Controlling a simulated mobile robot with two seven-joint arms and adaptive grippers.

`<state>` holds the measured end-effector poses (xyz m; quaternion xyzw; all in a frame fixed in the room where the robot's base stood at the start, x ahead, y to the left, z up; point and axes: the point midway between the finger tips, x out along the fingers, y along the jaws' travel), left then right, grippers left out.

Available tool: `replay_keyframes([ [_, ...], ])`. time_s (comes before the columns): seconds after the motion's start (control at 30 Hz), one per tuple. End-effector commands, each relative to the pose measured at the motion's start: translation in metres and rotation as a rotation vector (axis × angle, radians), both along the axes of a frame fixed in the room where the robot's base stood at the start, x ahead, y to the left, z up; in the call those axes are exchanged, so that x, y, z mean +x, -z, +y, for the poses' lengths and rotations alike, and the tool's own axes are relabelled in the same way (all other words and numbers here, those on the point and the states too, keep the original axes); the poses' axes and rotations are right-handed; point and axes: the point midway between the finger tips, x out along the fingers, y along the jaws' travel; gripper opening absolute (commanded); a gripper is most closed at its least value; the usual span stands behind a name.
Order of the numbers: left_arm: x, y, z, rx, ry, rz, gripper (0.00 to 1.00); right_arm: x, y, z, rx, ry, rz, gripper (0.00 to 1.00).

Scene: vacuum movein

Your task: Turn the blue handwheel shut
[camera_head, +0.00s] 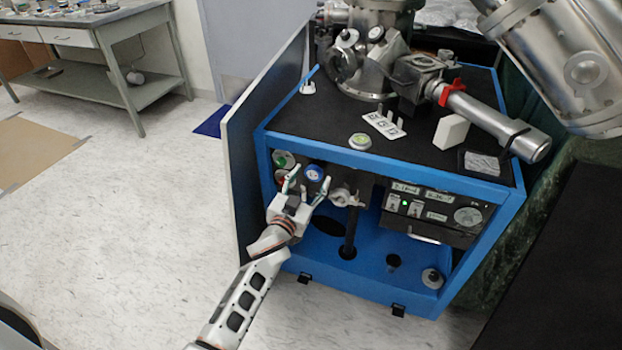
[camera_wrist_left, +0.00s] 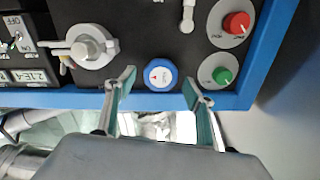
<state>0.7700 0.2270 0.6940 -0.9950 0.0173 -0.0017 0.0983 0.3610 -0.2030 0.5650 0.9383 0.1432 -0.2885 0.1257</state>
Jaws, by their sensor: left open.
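The blue handwheel (camera_head: 314,172) is a small round blue knob with a white centre label, on the front panel of the blue-framed cart. It also shows in the left wrist view (camera_wrist_left: 160,75). My left gripper (camera_head: 305,186) is open in front of the panel. In the left wrist view its two fingers (camera_wrist_left: 156,84) stand on either side of the handwheel, with gaps between, and none seems to touch it. I cannot tell how far the fingertips are from the panel. My right gripper is not in view.
A red knob (camera_wrist_left: 236,24) and a green knob (camera_wrist_left: 222,76) sit beside the handwheel. A metal clamp fitting (camera_wrist_left: 88,46) is on its other side. A control box (camera_head: 433,211) with a gauge is further right. The open cart door (camera_head: 264,135) stands left of my arm.

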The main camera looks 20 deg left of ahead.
Motion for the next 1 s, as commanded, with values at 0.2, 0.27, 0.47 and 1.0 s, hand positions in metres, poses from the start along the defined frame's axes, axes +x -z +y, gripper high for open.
replay_keyframes([
  [0.2, 0.0046, -0.0003, 0.0001, 0.0, 0.0, 0.0, 0.54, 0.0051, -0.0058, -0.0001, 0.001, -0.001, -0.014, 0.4],
  [0.27, 0.0045, -0.0004, 0.0002, 0.0, 0.0, 0.0, 0.54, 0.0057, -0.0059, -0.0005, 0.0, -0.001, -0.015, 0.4],
  [0.47, 0.0043, -0.0003, 0.0001, 0.0, 0.0, 0.0, 0.22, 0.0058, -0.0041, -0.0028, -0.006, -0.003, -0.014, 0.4],
  [1.0, 0.004, 0.0008, -0.0004, 0.094, 0.0, -0.002, 0.15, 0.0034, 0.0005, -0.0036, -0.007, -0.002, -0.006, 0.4],
])
